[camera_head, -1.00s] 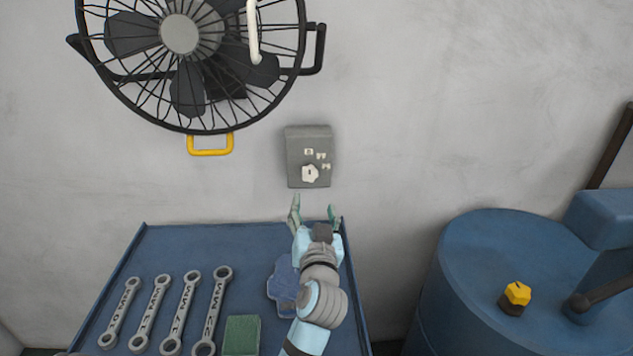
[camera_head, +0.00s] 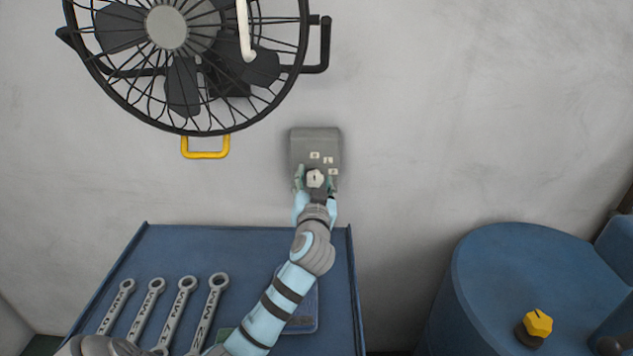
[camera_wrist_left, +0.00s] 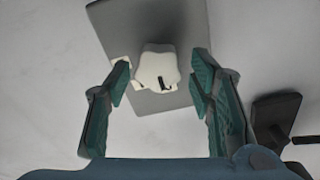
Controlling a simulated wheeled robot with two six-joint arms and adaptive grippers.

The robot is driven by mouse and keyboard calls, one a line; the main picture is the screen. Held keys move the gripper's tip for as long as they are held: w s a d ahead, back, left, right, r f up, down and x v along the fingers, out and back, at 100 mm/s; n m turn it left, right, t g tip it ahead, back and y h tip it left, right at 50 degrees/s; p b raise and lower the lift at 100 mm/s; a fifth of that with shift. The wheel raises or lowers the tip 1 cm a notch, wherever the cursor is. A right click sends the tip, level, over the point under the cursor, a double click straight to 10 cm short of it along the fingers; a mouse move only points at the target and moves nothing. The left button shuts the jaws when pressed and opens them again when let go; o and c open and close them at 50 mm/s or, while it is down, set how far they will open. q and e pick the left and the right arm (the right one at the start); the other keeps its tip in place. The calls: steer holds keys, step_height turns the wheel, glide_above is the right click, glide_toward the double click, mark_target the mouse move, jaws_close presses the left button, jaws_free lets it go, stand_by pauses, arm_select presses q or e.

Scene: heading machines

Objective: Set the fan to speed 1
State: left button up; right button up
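The fan (camera_head: 166,28) hangs on the wall at the upper left, with a dark round cage and a yellow handle below it. Its grey control box (camera_head: 315,141) is on the wall to the right, with small white labels and a white knob (camera_head: 315,178) low on its face. In the left wrist view the knob (camera_wrist_left: 157,70) has a dark mark and sits between the fingers. My left gripper (camera_head: 315,184) is at the knob. In the left wrist view its green-padded fingers (camera_wrist_left: 160,88) are apart, with gaps on both sides of the knob. My right gripper is not in view.
A blue table (camera_head: 240,240) below holds several wrenches (camera_head: 172,315). A blue machine (camera_head: 500,275) with a yellow knob (camera_head: 538,323) stands at the right. The wall around the control box is clear.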

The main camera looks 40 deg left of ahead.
arm_select(q)
steer(key=shift+w, duration=0.1)
steer(key=c, duration=0.8)
steer(key=shift+c, duration=0.2)
steer(key=m+p, duration=0.3)
steer(key=shift+d+r+m, duration=0.1)
steer(key=shift+m, duration=0.3)
steer(key=m+p, duration=0.2)
steer(key=m, duration=0.2)
steer(key=shift+w+m+p, duration=0.1)
steer(key=shift+m+p, duration=0.25)
steer(key=shift+m, duration=0.05)
steer(key=shift+f, duration=0.2)
steer(key=o, duration=1.2)
steer(key=shift+d, duration=0.1)
